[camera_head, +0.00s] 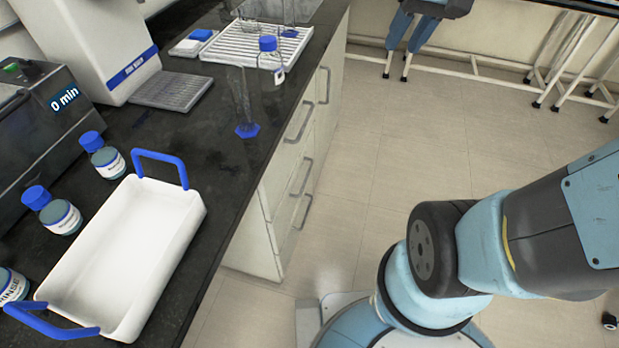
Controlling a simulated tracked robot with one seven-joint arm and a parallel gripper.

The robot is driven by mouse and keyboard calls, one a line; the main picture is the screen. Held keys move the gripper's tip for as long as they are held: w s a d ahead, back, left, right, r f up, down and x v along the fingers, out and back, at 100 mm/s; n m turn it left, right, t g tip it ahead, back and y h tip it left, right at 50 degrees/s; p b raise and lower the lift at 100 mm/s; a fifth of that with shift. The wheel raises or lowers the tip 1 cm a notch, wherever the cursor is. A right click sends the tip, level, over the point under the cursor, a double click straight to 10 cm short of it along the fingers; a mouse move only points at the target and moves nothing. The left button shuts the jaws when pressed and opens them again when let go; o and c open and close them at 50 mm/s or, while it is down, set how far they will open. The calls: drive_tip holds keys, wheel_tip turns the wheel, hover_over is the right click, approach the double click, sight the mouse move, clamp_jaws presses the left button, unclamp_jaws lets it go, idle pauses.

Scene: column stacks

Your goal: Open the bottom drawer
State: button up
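The white drawer unit under the black bench shows near the middle of the view, seen steeply from above and from the side. Its front carries several grey bar handles, one above another. The bottom drawer (297,225) has the lowest handle (304,211), close to the floor. The drawers look shut, their fronts in line. My arm fills the lower right of the view, to the right of the drawers and apart from them. My gripper is not in view.
The black bench top (215,195) holds a white tray with blue handles (196,207), several blue-capped bottles, a glass cylinder (243,105) and a draining rack (245,45). Tiled floor (370,190) in front of the drawers is clear. A stool (425,30) stands at the back.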

drive_tip(key=w+a+f+g+y, duration=0.3)
drive_tip(key=w+f+g+y, duration=0.3)
drive_tip(key=w+f, duration=1.75)
wheel_tip(320, 180, down, 14)
drive_tip(key=w+t+y, duration=0.1)
drive_tip(key=w+y, duration=0.2)
drive_tip(key=y, duration=0.1)
wheel_tip(320, 180, down, 24)
drive_tip(key=s+m+t+y, duration=0.2)
drive_tip(key=t+y, duration=0.1)
drive_tip(key=t, duration=0.1)
drive_tip(key=s+f+m+t, duration=0.2)
drive_tip(key=s+f, duration=0.4)
drive_tip(key=f, duration=0.5)
drive_tip(key=s+f+m+t, duration=0.15)
drive_tip(key=s+f, duration=0.35)
drive_tip(key=f, duration=0.6)
drive_tip(key=x, duration=1.3)
drive_tip(key=shift+h, duration=0.3)
drive_tip(key=shift+w+n+t, duration=0.15)
drive_tip(key=shift+n+t, duration=0.1)
clamp_jaws()
